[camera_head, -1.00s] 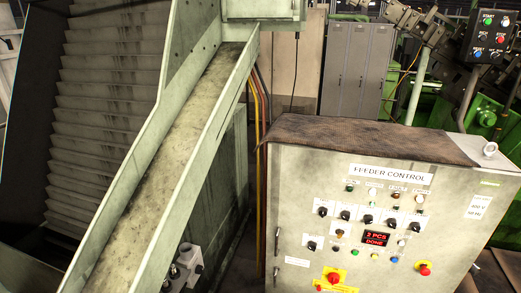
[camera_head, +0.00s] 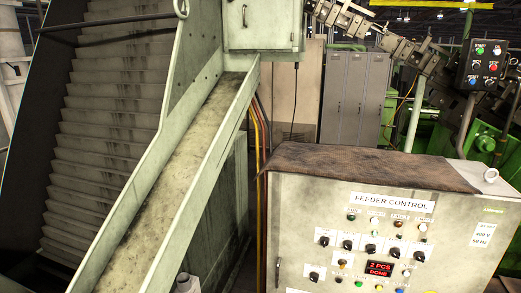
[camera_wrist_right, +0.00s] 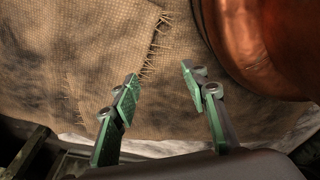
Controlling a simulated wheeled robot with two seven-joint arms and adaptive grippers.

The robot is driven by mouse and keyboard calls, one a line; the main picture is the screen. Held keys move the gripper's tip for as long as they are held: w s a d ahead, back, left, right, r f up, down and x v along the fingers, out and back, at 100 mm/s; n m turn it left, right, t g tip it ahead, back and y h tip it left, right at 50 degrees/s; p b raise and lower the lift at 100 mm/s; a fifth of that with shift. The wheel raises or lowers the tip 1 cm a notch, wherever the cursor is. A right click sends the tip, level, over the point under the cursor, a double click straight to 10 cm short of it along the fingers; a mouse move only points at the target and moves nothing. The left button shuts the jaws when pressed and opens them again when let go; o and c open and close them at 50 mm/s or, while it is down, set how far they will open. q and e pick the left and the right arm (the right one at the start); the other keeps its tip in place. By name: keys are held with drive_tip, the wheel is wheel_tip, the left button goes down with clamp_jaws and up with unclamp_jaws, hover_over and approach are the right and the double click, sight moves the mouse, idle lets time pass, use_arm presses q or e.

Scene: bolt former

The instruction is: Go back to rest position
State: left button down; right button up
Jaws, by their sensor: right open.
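My right gripper (camera_wrist_right: 158,88) is open and empty in the right wrist view, with its green-padded fingers apart. Brown burlap cloth (camera_wrist_right: 95,50) lies behind and below the fingers. Neither of my grippers shows in the head view. My left gripper is in no view.
A copper-coloured round object (camera_wrist_right: 265,45) is close to the right finger in the wrist view. In the head view a sloped chute (camera_head: 175,180) and stepped feeder (camera_head: 105,130) fill the left. A dark cloth (camera_head: 365,165) covers the cabinet top. A button box (camera_head: 487,65) hangs at upper right.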

drive_tip(key=s+d+f+m+g, duration=0.1)
drive_tip(key=s, duration=0.8)
drive_tip(key=shift+s+d, duration=0.15)
drive_tip(key=shift+d, duration=0.1)
